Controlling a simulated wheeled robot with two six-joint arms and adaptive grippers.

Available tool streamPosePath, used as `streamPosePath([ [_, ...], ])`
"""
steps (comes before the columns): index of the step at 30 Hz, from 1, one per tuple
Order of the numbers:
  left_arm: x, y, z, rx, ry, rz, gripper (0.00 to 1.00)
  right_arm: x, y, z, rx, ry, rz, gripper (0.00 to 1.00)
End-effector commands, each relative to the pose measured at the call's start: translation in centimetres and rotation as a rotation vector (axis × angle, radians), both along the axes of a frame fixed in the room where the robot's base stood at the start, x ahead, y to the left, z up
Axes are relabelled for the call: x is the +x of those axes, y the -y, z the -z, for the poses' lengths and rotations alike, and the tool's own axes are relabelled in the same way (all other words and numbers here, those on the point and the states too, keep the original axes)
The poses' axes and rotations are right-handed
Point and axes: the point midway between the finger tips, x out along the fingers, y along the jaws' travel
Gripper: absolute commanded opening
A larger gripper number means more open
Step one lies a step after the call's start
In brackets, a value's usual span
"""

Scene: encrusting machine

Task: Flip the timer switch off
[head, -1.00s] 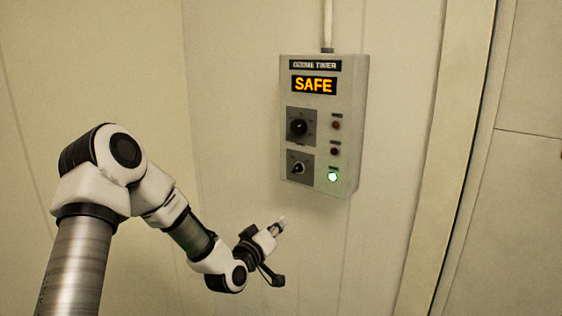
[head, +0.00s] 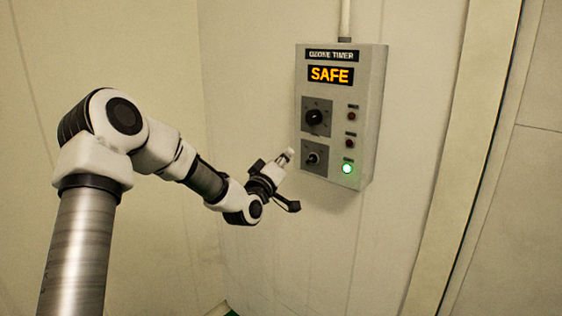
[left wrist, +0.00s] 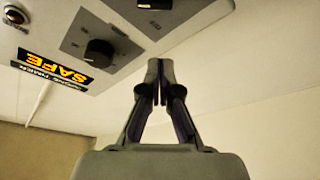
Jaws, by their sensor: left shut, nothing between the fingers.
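The ozone timer box (head: 341,110) is a grey panel on the wall, with an orange "SAFE" display (head: 331,75). Its upper black knob (head: 316,117) and lower switch (head: 314,158) sit on dark plates at the left. My left gripper (head: 289,155) is shut and empty, just left of the lower switch, with a small gap in the picture. In the left wrist view the shut fingertips (left wrist: 160,66) point toward the box's edge, and the upper knob (left wrist: 99,53) shows; the lower switch is mostly cut off at the top. My right gripper is not in view.
A green lamp (head: 347,168) is lit at the lower right of the box, below two dark red lamps (head: 351,143). A conduit (head: 345,20) runs up from the box. A vertical door frame (head: 450,160) stands to the right. The wall below the box is clear.

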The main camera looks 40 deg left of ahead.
Motion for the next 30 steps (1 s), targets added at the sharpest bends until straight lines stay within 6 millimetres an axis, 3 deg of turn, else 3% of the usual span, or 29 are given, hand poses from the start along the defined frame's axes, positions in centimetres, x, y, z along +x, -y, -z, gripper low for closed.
streamPosePath([
  [6,4.6,-0.7,-1.4,0.003,-0.001,0.0,0.0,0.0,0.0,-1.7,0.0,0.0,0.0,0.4],
  [9,4.2,0.9,0.4,0.0,-0.005,0.002,0.0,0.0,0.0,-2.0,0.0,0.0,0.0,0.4],
  [15,4.0,2.1,1.8,0.0,-0.001,0.0,0.0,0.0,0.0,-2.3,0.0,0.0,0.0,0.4],
  [30,4.3,2.1,2.0,-0.018,-0.001,-0.001,0.0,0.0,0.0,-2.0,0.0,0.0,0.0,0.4],
])
